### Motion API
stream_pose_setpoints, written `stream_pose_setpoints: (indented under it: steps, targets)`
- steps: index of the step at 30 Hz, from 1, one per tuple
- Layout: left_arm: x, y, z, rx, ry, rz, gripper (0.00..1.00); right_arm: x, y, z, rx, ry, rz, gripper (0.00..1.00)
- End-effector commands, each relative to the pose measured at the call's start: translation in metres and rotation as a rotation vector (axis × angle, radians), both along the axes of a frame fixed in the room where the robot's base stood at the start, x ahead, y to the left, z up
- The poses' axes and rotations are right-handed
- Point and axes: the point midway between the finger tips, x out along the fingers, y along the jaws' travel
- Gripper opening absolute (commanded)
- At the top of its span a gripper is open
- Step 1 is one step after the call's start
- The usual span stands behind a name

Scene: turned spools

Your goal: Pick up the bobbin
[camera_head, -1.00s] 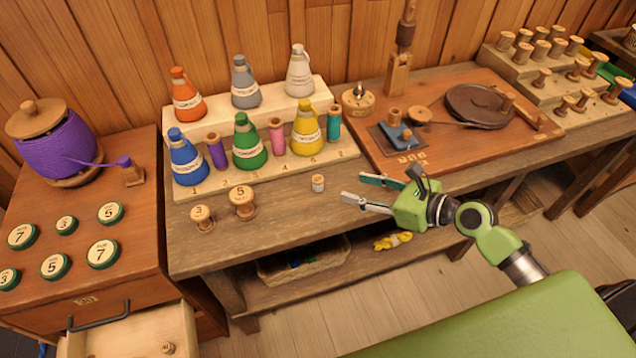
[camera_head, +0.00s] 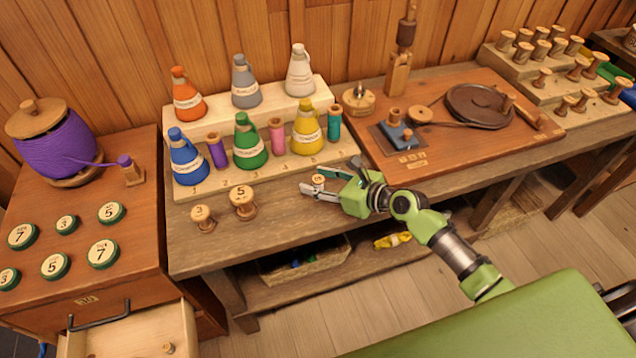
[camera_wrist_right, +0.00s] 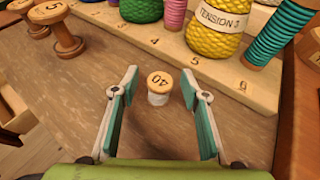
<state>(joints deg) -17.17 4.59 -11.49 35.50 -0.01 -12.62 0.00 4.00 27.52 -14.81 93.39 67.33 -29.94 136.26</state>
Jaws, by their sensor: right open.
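The bobbin (camera_head: 318,180) is a small spool with a wooden top and a pale winding, standing upright on the front of the wooden bench. In the right wrist view the bobbin (camera_wrist_right: 158,88) shows the number 40 on its top, upside down. My right gripper (camera_head: 312,183) is open, its fingers reaching left around the bobbin. In the right wrist view the gripper (camera_wrist_right: 165,85) has one fingertip on each side of the bobbin, with gaps to both. The bobbin stands level with the fingertips. My left gripper is not in view.
Two larger wooden spools marked 3 (camera_head: 203,218) and 5 (camera_head: 242,202) stand to the left on the bench. Behind is a stepped rack (camera_head: 290,165) with coloured cones and thread spools. A wooden board (camera_head: 450,155) with a winder lies to the right.

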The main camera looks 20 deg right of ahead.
Motion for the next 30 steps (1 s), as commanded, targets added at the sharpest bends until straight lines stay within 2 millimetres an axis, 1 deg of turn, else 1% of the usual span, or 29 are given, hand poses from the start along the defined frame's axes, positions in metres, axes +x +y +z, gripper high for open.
stream_pose_setpoints:
  steps: [6, 8, 9, 10, 19, 23, 26, 29, 30]
  targets:
    - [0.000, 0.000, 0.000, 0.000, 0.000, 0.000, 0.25, 0.000, 0.000, 0.000, -0.001, 0.000, 0.000, 0.41]
    - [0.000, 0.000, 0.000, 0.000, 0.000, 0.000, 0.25, 0.000, 0.000, 0.000, -0.001, 0.000, 0.000, 0.26]
    - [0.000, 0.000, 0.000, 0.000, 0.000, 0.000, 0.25, 0.000, 0.000, 0.000, -0.001, 0.000, 0.000, 0.15]
    - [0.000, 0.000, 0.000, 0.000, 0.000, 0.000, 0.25, 0.000, 0.000, 0.000, -0.001, 0.000, 0.000, 0.09]
    - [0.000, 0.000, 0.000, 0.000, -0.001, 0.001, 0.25, 0.000, 0.000, 0.000, -0.001, 0.001, 0.000, 0.08]
    - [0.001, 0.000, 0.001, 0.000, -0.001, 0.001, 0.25, 0.000, 0.000, 0.003, -0.001, -0.001, 0.000, 0.08]
    - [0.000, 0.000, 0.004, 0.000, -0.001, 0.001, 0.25, 0.000, 0.001, 0.011, 0.000, 0.000, 0.001, 0.08]
    - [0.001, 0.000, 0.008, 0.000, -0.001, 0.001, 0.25, 0.000, 0.001, 0.024, 0.000, -0.002, 0.000, 0.08]
    - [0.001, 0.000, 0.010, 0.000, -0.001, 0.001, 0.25, 0.000, 0.001, 0.032, 0.002, -0.004, 0.001, 0.08]
